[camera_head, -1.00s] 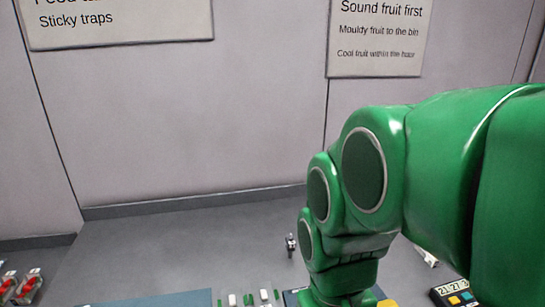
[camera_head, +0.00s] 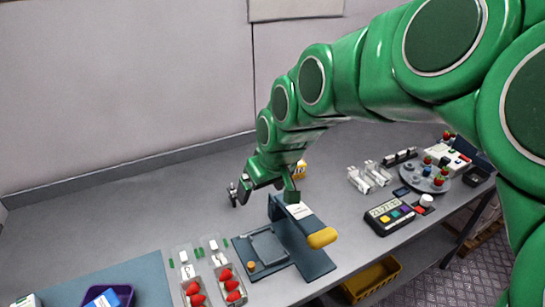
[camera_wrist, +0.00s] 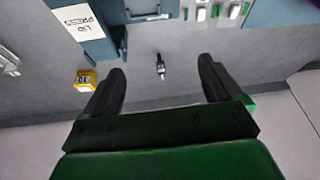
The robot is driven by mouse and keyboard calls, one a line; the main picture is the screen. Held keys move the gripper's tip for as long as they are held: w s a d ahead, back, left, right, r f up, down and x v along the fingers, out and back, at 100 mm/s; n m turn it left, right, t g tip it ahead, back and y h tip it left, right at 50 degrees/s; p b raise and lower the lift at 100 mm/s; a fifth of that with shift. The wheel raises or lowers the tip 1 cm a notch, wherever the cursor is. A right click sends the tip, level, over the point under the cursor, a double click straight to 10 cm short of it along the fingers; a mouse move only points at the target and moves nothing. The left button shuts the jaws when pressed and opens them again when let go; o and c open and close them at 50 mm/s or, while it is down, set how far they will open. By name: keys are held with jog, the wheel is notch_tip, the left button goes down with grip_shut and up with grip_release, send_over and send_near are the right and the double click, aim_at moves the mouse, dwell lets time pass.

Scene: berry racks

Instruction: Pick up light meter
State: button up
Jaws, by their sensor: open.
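A small upright dark and grey device (camera_head: 233,193), which I take to be the light meter, stands on the grey bench near the wall. In the wrist view the device (camera_wrist: 160,66) shows between the two fingertips, with clear gaps on both sides. It looks small, so its details are hard to tell. My gripper (camera_head: 269,190) is open and empty. In the head view it is just right of the device and appears above the bench. The wrist view shows both dark fingers of the gripper (camera_wrist: 162,68) spread apart. Nothing touches the device.
A blue press (camera_head: 318,258) with a yellow handle stands in front of my gripper. A small yellow block (camera_head: 300,170) is behind it. Strawberry trays (camera_head: 215,282), a purple bin (camera_head: 108,297) and a timer (camera_head: 390,217) lie around. Bench left of the device is clear.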

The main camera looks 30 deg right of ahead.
jog(key=w+d+t, duration=0.5)
jog(key=w+d, duration=0.5)
jog(key=w, duration=0.2)
notch_tip(320, 180, up, 2)
jog(key=m+t+h, duration=0.2)
jog(key=t, duration=0.2)
send_over(299, 167)
jog(key=s, duration=0.5)
jog(key=f, duration=1.7)
jog(key=shift+s+a+f, duration=0.15)
jog(key=shift+a+f, duration=0.05)
jog(key=shift+a, duration=0.15)
jog(key=shift+f+t, duration=0.15)
jog(key=shift+t, duration=0.15)
jog(key=shift+x, duration=1.3)
jog(key=shift+d+r+x, duration=0.1)
jog(key=shift+r+x, duration=0.05)
jog(key=shift+x, duration=0.65)
jog(key=shift+d+r+x, duration=0.1)
jog(key=shift+r+x, duration=0.05)
jog(key=shift+x, duration=1.7)
jog(key=shift+d, duration=0.1)
jog(key=c, duration=1.1)
